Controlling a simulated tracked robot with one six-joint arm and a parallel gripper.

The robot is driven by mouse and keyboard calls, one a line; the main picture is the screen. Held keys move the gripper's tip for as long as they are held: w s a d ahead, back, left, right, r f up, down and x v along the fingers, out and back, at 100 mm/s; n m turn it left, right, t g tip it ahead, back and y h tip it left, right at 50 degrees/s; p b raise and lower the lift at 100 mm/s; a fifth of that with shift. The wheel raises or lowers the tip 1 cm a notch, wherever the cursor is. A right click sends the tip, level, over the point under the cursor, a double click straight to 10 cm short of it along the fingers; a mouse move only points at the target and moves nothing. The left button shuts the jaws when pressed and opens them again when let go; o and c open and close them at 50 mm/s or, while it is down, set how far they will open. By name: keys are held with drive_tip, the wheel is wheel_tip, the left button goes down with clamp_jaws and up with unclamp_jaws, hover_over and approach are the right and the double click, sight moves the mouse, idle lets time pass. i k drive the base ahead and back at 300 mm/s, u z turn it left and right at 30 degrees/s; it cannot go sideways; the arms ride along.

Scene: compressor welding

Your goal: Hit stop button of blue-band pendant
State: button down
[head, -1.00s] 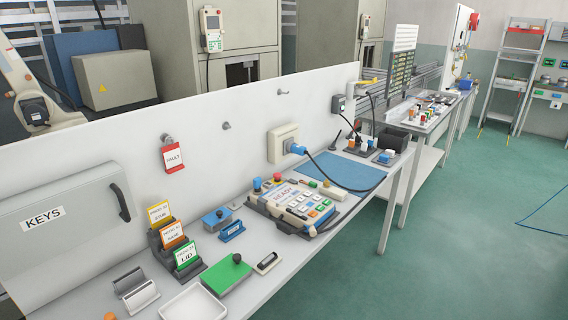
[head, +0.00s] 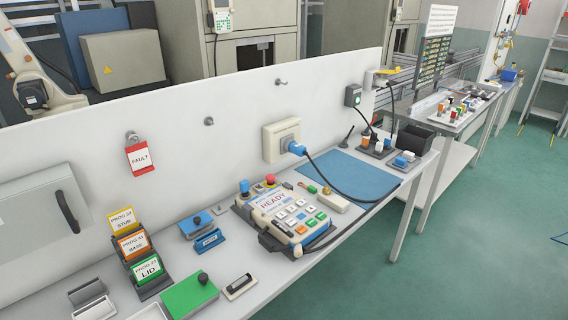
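A teach pendant (head: 277,229) lies face up on the bench, with a screen (head: 271,202) reading READY in its upper part. The line above READY is bluish and too small to read surely. Several white, green and orange keys sit below the screen. A round red button (head: 270,180) stands at its top edge, and a blue knob (head: 244,187) at its top left corner. Which control is the stop button I cannot tell for sure. Another pendant (head: 220,16) hangs on the cabinet behind, cut by the top edge. My gripper is not in view.
A black cable loops from a wall socket (head: 281,140) over a blue mat (head: 351,175) beside the pendant. Program cards (head: 133,243), a green block (head: 189,297) and a blue box (head: 196,224) stand to the left. Green floor (head: 480,240) is clear at right.

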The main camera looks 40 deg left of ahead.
sight(270, 178)
drive_tip(key=i, duration=1.05)
drive_tip(key=u, duration=2.95)
drive_tip(key=i, duration=0.6)
